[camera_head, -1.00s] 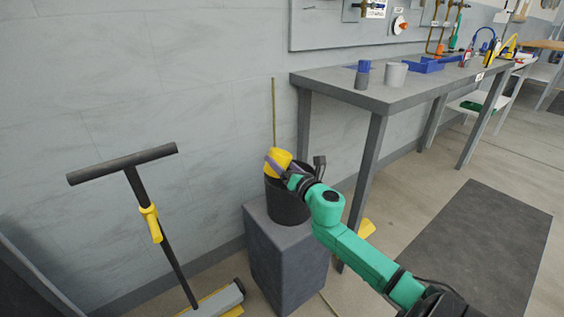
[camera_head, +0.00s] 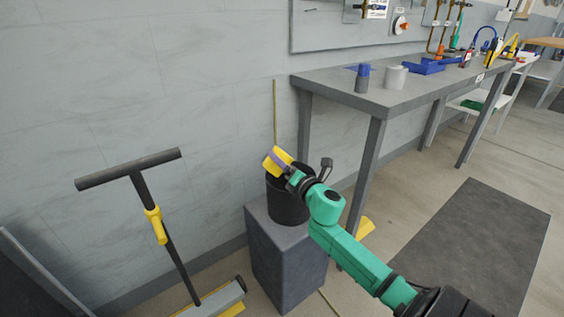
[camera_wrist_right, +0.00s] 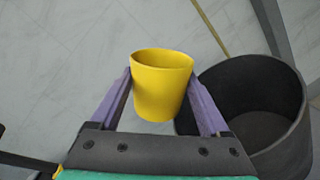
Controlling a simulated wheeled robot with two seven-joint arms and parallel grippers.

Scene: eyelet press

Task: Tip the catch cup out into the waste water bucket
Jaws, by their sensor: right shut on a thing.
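The yellow catch cup (camera_head: 272,163) is tilted in my right gripper (camera_head: 280,162), at the mouth of the black waste water bucket (camera_head: 288,208). In the right wrist view, the purple fingers (camera_wrist_right: 160,88) press on both sides of the cup (camera_wrist_right: 160,95), and its rim and part of its inside show. The bucket (camera_wrist_right: 285,155) stands to the right there, open, with the cup overlapping its left rim. Any water in the cup or falling from it cannot be made out. My left gripper is not in view.
The bucket stands on a grey block (camera_head: 288,262) against the wall. A grey workbench (camera_head: 400,93) with a blue-topped container (camera_head: 362,78) and a light grey cup (camera_head: 396,76) is to the right. A black T-handled tool (camera_head: 160,215) stands at left.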

